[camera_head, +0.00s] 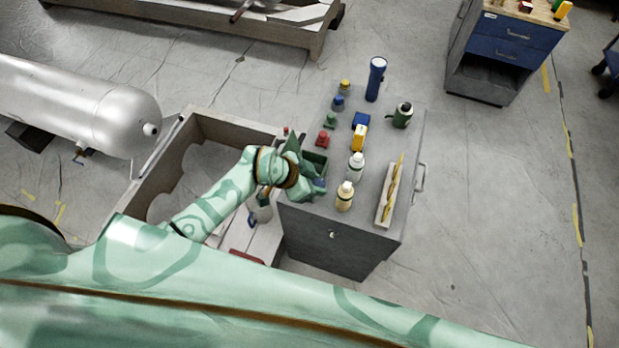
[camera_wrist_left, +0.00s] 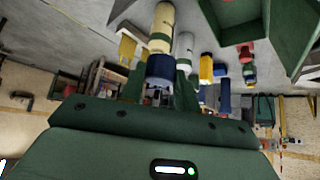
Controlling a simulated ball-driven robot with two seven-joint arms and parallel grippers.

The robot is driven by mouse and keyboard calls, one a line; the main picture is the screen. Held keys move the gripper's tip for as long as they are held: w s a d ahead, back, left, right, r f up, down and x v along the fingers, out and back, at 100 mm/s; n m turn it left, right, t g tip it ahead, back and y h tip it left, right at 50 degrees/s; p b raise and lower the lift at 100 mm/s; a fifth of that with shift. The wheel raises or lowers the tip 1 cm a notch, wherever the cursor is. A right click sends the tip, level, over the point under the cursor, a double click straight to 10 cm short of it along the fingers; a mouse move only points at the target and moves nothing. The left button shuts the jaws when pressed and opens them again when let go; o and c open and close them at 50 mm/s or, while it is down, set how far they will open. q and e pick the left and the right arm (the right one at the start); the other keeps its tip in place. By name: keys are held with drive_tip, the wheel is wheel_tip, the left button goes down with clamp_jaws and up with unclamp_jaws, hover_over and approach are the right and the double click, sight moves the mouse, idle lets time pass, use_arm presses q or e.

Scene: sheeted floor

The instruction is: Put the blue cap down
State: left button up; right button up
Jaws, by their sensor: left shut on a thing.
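My left gripper (camera_head: 312,187) is over the near left edge of the grey cabinet top (camera_head: 364,212). It is shut on a blue cap (camera_wrist_left: 160,68), which shows between the fingers in the left wrist view; a bit of blue also shows at the fingertips in the head view (camera_head: 320,184). The cap lines up with a cream bottle (camera_wrist_left: 162,22) behind it; I cannot tell whether they touch. In the head view the cream bottle (camera_head: 345,197) stands just right of the gripper. A green bin (camera_head: 318,160) is beside the gripper, partly hidden by it. My right gripper is not in view.
A white bottle (camera_head: 356,167), a yellow item (camera_head: 359,139), a dark green bottle (camera_head: 402,115), a blue flashlight (camera_head: 376,80) and several small coloured pieces crowd the top. A narrow tray (camera_head: 383,212) lies at right. A wooden crate (camera_head: 150,190) is left of the cabinet.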

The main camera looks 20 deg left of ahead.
use_arm(q)
drive_tip(key=w+a+f+b, duration=0.1)
drive_tip(key=w+f+b, duration=0.1)
drive_tip(key=f, duration=0.1)
drive_tip(key=w+a+f+b, duration=0.1)
drive_tip(key=w+f+b, duration=0.1)
drive_tip(key=w+f, duration=0.1)
drive_tip(key=w+a+f+b, duration=0.1)
drive_tip(key=w+f+b, duration=0.1)
drive_tip(key=f, duration=0.2)
drive_tip(key=shift+w+a+f+b, duration=0.3)
drive_tip(key=shift+r, duration=0.1)
drive_tip(key=shift+f, duration=0.6)
drive_tip(key=o, duration=1)
drive_tip(key=shift+c, duration=0.2)
